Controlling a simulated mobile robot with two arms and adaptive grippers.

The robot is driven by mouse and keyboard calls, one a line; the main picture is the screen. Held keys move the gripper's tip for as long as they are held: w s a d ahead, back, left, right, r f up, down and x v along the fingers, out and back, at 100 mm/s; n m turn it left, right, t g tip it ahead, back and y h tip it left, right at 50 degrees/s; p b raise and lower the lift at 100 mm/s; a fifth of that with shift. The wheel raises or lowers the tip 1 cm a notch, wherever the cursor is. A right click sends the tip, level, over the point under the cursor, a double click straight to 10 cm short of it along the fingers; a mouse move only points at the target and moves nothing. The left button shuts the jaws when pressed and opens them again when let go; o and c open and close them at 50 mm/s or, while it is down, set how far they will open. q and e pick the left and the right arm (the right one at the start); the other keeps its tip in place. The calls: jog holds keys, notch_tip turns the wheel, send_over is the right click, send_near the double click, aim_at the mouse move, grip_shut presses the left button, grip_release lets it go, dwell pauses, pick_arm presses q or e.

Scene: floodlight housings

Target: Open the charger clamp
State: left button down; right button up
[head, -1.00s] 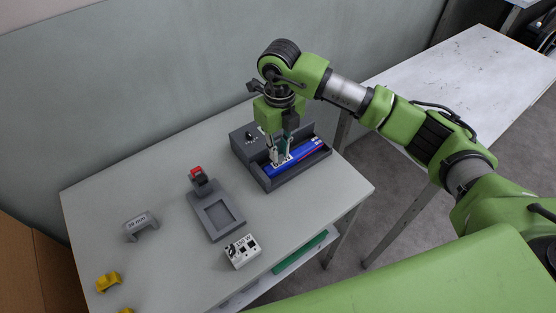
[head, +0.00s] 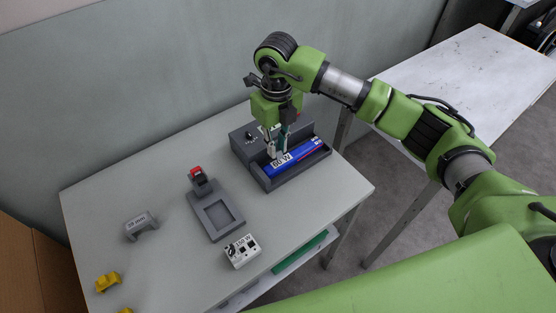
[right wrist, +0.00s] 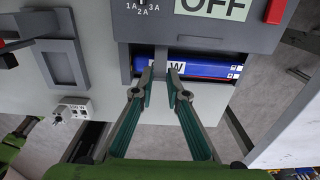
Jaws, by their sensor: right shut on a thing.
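The charger (head: 243,142) is a dark grey unit with a tray at the back right of the table; its panel shows in the right wrist view (right wrist: 195,32) with a dial, an OFF label and a red switch. A blue block marked with a W rating (head: 300,155) lies in its tray. My right gripper (head: 275,152) points down at the tray. In the right wrist view its teal fingers (right wrist: 160,88) are closed about a narrow grey upright bar, apparently the clamp (right wrist: 160,60), in front of the blue block. The clamp's lower part is hidden.
A dark grey stand with a red-topped lever (head: 216,214) sits mid-table. A white box with sockets (head: 242,251) is near the front edge. A grey bracket (head: 141,226) and yellow pieces (head: 108,281) lie at left. A wall stands close behind.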

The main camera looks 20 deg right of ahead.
jog(key=shift+w+a+r, duration=0.1)
jog(key=shift+w+r, duration=0.1)
jog(key=shift+w, duration=0.15)
jog(key=shift+w+a+r, duration=0.15)
jog(key=shift+w+r, duration=0.05)
jog(key=shift+w, duration=0.25)
jog(key=shift+w+a+r+b, duration=0.1)
jog(key=shift+w+a+b, duration=0.05)
jog(key=shift+w+b, duration=0.2)
dwell(0.5)
